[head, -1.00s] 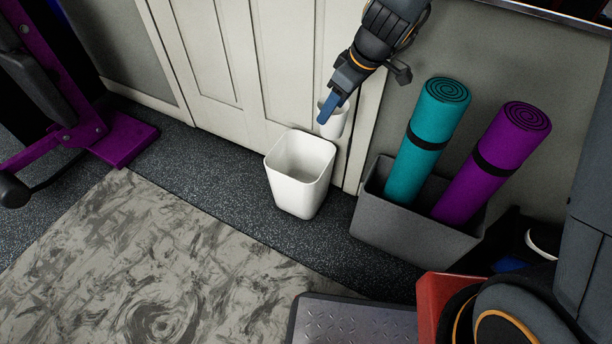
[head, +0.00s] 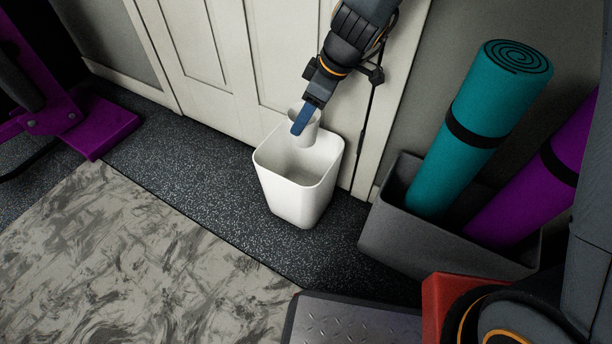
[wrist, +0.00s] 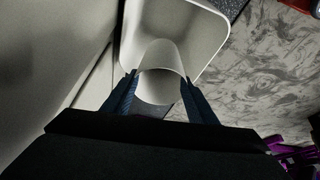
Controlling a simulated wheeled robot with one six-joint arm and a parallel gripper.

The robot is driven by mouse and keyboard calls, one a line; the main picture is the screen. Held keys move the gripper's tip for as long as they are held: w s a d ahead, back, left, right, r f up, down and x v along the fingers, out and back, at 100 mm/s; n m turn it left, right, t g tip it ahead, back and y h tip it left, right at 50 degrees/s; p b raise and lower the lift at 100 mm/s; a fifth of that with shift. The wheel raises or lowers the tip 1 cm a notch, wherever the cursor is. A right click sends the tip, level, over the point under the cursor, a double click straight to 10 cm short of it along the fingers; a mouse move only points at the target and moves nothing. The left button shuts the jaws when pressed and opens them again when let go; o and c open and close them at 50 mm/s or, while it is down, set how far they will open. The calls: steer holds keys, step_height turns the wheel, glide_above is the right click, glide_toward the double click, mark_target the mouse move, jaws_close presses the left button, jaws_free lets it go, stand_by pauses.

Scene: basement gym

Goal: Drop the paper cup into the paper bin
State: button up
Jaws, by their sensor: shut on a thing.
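The white paper cup (head: 308,128) is held in my gripper (head: 303,119), partly hidden behind a blue finger in the head view. In the wrist view the cup (wrist: 161,62) sits between the two blue fingers of my gripper (wrist: 160,95). The white square bin (head: 297,195) stands upright on the dark floor by the door. In the head view the cup overlaps the bin's far right rim. In the wrist view the bin (wrist: 212,18) opens beyond the cup. The bin's inside looks empty where it shows.
White panelled doors (head: 225,60) stand right behind the bin. A grey box (head: 400,232) with a teal mat (head: 480,125) and a purple mat (head: 530,205) stands to the right. A metal-topped platform (head: 345,325) lies in front. Floor left of the bin is clear.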

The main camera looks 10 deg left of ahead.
mark_target(318, 112)
steer(key=shift+d+f+b, duration=0.1)
steer(key=shift+f+b, duration=1.95)
steer(key=shift+f, duration=0.85)
steer(key=o, duration=1.3)
steer(key=shift+o, duration=0.2)
steer(key=shift+r, duration=0.2)
steer(key=p+v, duration=0.4)
steer(key=v, duration=0.3)
steer(key=shift+d+r, duration=0.15)
steer(key=shift+r, duration=0.15)
